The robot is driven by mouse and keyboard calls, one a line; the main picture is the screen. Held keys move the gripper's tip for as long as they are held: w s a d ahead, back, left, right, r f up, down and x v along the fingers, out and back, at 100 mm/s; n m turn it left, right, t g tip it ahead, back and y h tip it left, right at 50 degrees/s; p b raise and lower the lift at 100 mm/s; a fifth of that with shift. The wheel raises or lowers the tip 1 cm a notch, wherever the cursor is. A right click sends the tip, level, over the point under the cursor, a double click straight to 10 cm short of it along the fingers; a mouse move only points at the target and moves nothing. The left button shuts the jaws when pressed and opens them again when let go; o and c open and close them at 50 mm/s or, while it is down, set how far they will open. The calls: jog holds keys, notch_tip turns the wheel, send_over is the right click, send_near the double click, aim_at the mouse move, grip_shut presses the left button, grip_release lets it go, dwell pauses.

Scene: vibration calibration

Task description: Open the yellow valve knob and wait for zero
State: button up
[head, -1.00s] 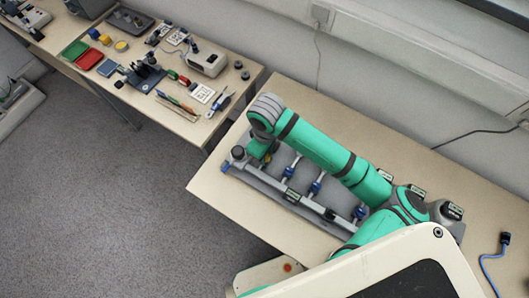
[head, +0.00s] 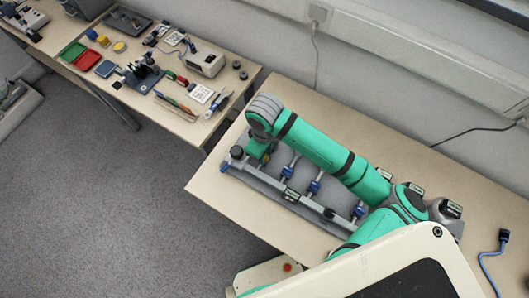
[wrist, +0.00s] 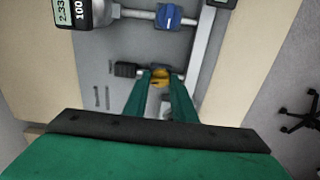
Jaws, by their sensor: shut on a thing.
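The yellow valve knob (wrist: 161,77) is in the upper middle of the wrist view, between the two green fingers of my gripper (wrist: 162,75). My gripper is shut on the knob, and the fingers cover its sides. A pressure gauge (wrist: 72,14) at the upper left of the wrist view shows 2.33 on its display, with "100" beside it. In the head view my arm reaches over the grey manifold panel (head: 240,176) and hides most of the gripper and the knob.
A blue valve knob (wrist: 168,17) sits on a pipe above the yellow one in the wrist view. More blue-handled valves (head: 314,185) line the manifold in the head view. A side table (head: 190,130) at the left holds tools and trays. A blue cable (head: 492,262) lies at the right.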

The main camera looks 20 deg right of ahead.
jog(key=shift+s, duration=0.15)
jog(key=o, duration=1)
jog(key=shift+o, duration=0.2)
notch_tip(320, 180, up, 11)
jog(key=shift+w+f, duration=0.15)
jog(key=shift+w, duration=0.05)
